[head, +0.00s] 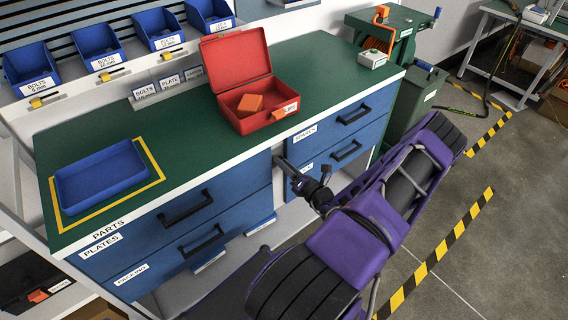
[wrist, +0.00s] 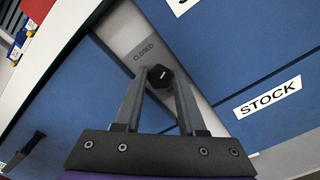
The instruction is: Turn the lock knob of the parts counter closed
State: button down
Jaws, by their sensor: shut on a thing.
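The lock knob (wrist: 158,76) is a small black knob on a grey strip of the parts counter (head: 190,143). The strip lies between two blue drawer fronts. In the head view my gripper (head: 287,168) reaches the counter's front between the left and right drawers. The knob is not clearly seen there, and its turn angle is hard to read.
On the green top stand an open red case (head: 262,121) and a blue tray (head: 108,184) inside a yellow outline. Drawer handles (head: 186,208) stick out on both sides of my gripper. Free floor with striped tape (head: 437,249) lies at the right.

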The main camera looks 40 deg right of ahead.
jog(key=c, duration=0.5)
grip_release()
